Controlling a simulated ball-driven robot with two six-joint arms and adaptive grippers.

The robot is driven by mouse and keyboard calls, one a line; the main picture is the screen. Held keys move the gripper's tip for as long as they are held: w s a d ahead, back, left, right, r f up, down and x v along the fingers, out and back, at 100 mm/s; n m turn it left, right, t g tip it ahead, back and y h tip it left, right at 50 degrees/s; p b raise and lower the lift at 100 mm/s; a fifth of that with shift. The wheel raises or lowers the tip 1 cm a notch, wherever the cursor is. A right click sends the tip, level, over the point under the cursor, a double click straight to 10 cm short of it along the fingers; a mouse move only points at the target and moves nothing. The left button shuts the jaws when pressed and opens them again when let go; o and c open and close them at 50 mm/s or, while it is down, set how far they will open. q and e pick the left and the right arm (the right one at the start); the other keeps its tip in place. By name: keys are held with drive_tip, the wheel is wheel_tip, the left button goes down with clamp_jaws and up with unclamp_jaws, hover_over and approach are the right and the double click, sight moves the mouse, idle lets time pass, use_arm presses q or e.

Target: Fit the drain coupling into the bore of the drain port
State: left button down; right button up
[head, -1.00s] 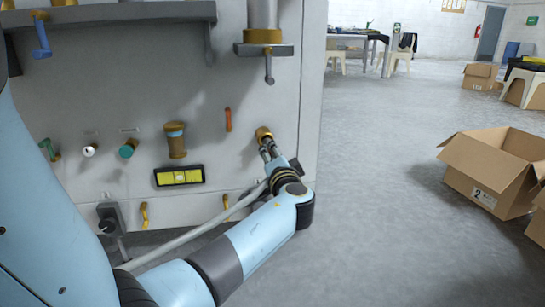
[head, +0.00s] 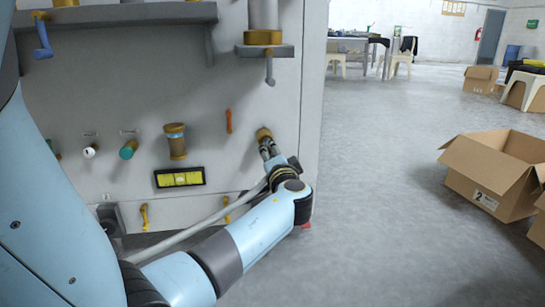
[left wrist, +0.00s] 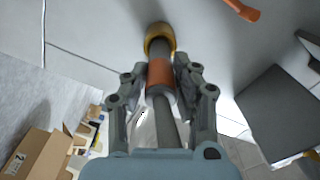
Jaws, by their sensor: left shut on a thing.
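The drain port shows as a brass ring on the pale panel in the head view (head: 264,134) and at the top of the left wrist view (left wrist: 160,31). My left gripper (left wrist: 160,80) is shut on the drain coupling (left wrist: 160,75), a grey tube with an orange-brown band between the fingers. In the head view my left gripper (head: 269,150) is right at the port and mostly hides the coupling. The coupling's grey front end meets the brass ring and looks lined up with it. How deep it sits in the bore cannot be told. My right gripper is not in view.
A grey hose (head: 190,233) runs along my left arm. An orange lever (head: 229,121), a brass-capped fitting (head: 175,142) and a yellow level (head: 180,177) are on the panel left of the port. Open floor and a cardboard box (head: 492,170) are at right.

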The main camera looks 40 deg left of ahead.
use_arm(q)
drive_tip(key=shift+b+x, duration=0.65)
drive_tip(key=shift+x, duration=1.35)
drive_tip(key=c, duration=1)
unclamp_jaws()
drive_tip(key=shift+s+d, duration=0.1)
drive_tip(key=v, duration=1.1)
drive_tip(key=shift+s+d, duration=0.25)
drive_tip(key=shift+d, duration=0.05)
